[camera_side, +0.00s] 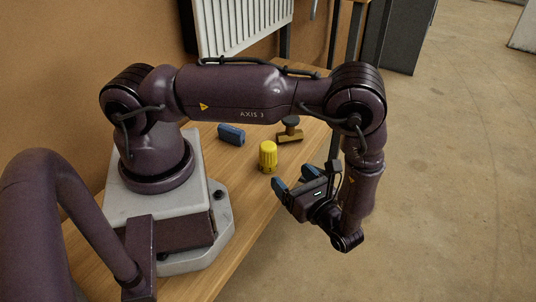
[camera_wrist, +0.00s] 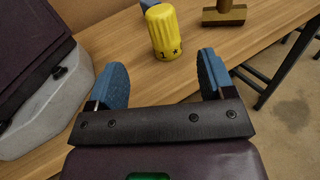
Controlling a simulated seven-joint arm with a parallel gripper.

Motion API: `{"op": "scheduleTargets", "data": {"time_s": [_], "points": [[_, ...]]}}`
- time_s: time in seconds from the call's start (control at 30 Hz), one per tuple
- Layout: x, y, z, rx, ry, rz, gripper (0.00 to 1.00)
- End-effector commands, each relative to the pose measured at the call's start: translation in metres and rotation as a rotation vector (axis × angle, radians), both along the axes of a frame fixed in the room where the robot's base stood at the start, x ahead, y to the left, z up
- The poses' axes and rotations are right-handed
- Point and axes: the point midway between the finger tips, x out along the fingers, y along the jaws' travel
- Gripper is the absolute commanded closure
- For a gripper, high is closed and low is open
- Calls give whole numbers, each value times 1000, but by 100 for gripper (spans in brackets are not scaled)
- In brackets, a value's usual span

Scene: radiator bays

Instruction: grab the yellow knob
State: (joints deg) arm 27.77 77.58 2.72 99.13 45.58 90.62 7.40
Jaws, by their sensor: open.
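The yellow knob (camera_side: 268,157) stands upright on the wooden table, a ribbed cap with a marked lower band. In the wrist view the yellow knob (camera_wrist: 163,32) is ahead of the fingers, between their lines, with dark marks on its base. My gripper (camera_side: 290,186) is open, its blue fingers spread and empty, near the table's right edge and apart from the knob. In the wrist view my gripper (camera_wrist: 159,78) shows both blue fingertips with bare table between them.
A blue block (camera_side: 231,134) lies left of the knob. A brass valve piece with a dark top (camera_side: 290,131) stands behind it, also in the wrist view (camera_wrist: 224,14). A white radiator (camera_side: 240,24) is on the wall behind.

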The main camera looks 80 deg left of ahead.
Motion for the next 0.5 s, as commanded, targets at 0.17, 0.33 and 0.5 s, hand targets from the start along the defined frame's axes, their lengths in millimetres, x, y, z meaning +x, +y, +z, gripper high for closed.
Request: {"op": "scheduleTargets", "data": {"time_s": [0.17,0.33,0.5], "points": [[-11,34,1,0,1,5,25],[-17,53,0,-1,-2,3,25],[-20,65,0,-1,-1,5,25]]}}
